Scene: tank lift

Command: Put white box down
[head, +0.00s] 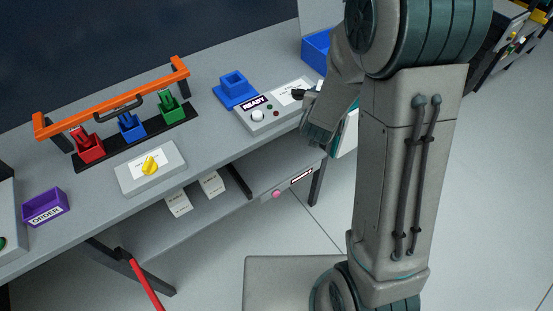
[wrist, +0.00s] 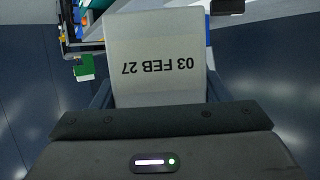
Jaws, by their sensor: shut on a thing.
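The white box (wrist: 155,50) fills the upper middle of the wrist view, with the text "03 FEB 27" upside down on its face. My gripper (wrist: 158,92) is shut on it, with a dark finger on each side of its lower part.
The grey bench (head: 215,140) carries the READY panel (head: 262,118), a blue holder (head: 236,92), a yellow-knob panel (head: 150,168), a purple ORDER bin (head: 46,206) and an orange-handled rack (head: 110,98) with red, blue and green pieces. A blue bin (head: 315,52) stands at the back.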

